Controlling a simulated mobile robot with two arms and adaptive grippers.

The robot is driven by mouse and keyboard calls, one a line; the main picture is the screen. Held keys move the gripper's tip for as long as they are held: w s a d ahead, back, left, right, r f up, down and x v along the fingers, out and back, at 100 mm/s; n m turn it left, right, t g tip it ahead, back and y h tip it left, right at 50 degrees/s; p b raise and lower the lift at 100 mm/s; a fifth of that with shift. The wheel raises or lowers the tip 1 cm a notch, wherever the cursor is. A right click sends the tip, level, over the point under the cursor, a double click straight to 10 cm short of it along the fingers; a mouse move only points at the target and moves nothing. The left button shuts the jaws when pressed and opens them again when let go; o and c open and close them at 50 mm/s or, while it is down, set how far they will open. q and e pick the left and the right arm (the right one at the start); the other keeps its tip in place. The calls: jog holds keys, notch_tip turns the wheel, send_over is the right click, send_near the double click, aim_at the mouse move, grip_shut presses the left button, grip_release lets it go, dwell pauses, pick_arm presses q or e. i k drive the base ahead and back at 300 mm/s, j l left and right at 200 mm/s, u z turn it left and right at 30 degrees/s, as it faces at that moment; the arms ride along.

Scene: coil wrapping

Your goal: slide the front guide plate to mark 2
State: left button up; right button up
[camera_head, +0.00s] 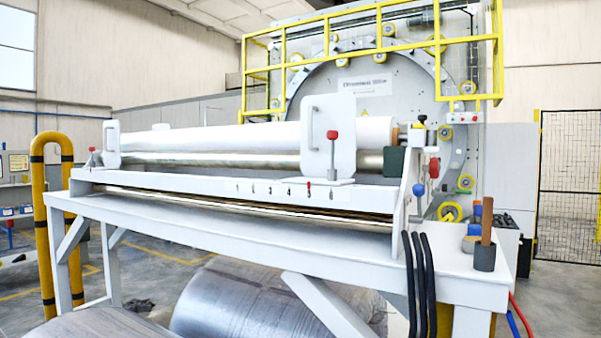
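A white upright guide plate (345,125) with a loop handle stands on the wrapper's rail, right of centre, around the white roll. I take it to be the front guide plate; a second white plate (112,140) stands at the rail's left end. A red-knobbed lever (332,150) stands at the near plate's foot. Below, the white rail (200,184) carries a row of small numbered marks that seem to run from 1 to 6. A small red pointer (309,184) is near mark 5, right of mark 2 (254,188). Neither of my grippers is in view.
The white roll (230,137) lies along the rail above a metal roller. A white bench (250,231) fronts it. Black cables (420,280) and a dark cup (485,256) are at its right end. A yellow barrier (42,220) stands left. Metal coils (250,300) lie below.

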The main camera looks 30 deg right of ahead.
aim_at(321, 114)
jog(key=l+u, duration=0.35)
jog(key=l, duration=0.2)
jog(key=l+u, duration=0.4)
jog(key=l, duration=0.15)
